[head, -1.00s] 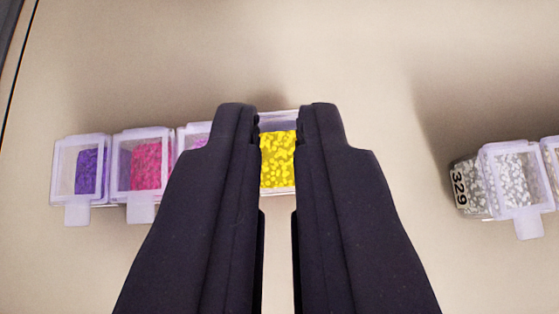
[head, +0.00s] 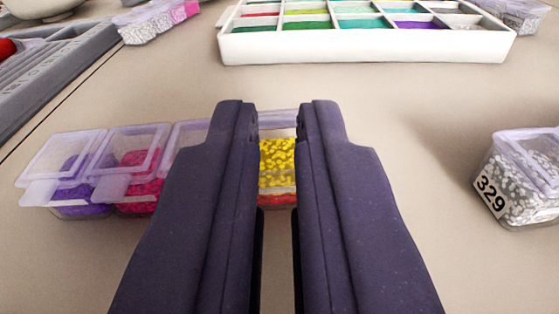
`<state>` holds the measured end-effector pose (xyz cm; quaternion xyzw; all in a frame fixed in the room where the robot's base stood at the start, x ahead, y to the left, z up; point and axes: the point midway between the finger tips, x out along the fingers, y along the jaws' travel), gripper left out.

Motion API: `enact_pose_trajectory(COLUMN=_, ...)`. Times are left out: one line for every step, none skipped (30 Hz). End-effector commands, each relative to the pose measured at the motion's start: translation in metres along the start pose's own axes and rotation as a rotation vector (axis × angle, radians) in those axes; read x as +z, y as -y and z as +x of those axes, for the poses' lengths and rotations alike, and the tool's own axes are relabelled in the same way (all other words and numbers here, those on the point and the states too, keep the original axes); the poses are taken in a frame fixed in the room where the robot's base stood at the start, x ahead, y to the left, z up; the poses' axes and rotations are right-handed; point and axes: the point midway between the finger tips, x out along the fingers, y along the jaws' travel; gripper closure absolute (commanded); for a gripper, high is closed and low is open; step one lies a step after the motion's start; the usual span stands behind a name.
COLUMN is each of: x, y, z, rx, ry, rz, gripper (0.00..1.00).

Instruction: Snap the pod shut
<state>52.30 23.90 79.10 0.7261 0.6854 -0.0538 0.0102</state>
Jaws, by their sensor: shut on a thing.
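My gripper (head: 277,125) is shut on a clear pod with yellow beads (head: 277,165), one finger on each side of it. A band of red shows below the yellow. A pale lilac strip (head: 277,118) lies across the pod's far top edge; whether it is part of its lid, and whether the lid is shut, I cannot tell. The fingers hide the pod's sides. To the left stand a pod with purple beads (head: 82,208) and one with magenta beads (head: 138,196), each under a pale lid with a front tab. Another pod (head: 186,137) is mostly hidden by the left finger.
A pod labelled 329 (head: 515,190) with silvery beads stands at the right. A white compartment tray (head: 365,49) lies at the back. The table between is clear.

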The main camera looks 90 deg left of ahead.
Motion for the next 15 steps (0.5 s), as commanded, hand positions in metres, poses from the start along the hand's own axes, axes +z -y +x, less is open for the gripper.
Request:
enact_pose_trajectory(x=0.0001, y=-0.0001, z=-0.0001, rx=0.0, ry=-0.004, rz=0.0, gripper=1.0)
enact_pose_trajectory(x=0.0001, y=-0.0001, z=-0.0001, rx=0.0, ry=-0.005, rz=0.0, gripper=1.0)
enact_pose_trajectory(x=0.0002, y=-0.0001, z=-0.0001, rx=-0.001, ry=-0.006, rz=0.0, gripper=1.0)
enact_pose_trajectory(x=0.0002, y=-0.0001, z=-0.0001, rx=-0.001, ry=-0.006, rz=0.0, gripper=1.0)
enact_pose_trajectory(x=0.0002, y=-0.0001, z=-0.0001, rx=-0.001, ry=-0.006, rz=0.0, gripper=1.0)
enact_pose_trajectory(x=0.0002, y=-0.0001, z=-0.0001, rx=-0.001, ry=-0.006, rz=0.0, gripper=1.0)
enact_pose_trajectory(x=0.0002, y=-0.0001, z=-0.0001, rx=-0.001, ry=-0.006, rz=0.0, gripper=1.0)
enact_pose_trajectory(x=0.0002, y=0.0, z=-0.0001, rx=-0.001, ry=-0.006, rz=0.0, gripper=1.0)
enact_pose_trajectory(x=0.0003, y=-0.0001, z=-0.0001, rx=-0.001, ry=-0.005, rz=0.0, gripper=1.0)
enact_pose_trajectory(x=0.0003, y=0.0, z=0.0, rx=-0.001, ry=-0.005, rz=0.0, gripper=1.0)
enact_pose_trajectory(x=0.0003, y=-0.0001, z=-0.0001, rx=-0.001, ry=-0.005, rz=0.0, gripper=1.0)
enact_pose_trajectory(x=0.0003, y=0.0, z=0.0, rx=-0.001, ry=-0.005, rz=0.001, gripper=1.0)
enact_pose_trajectory(x=0.0003, y=0.0, z=0.0, rx=-0.001, ry=-0.005, rz=0.001, gripper=0.81)
enact_pose_trajectory(x=0.0003, y=0.0, z=0.0, rx=-0.001, ry=-0.005, rz=0.001, gripper=0.74)
enact_pose_trajectory(x=0.0003, y=0.0, z=0.0, rx=-0.001, ry=-0.005, rz=0.001, gripper=0.65)
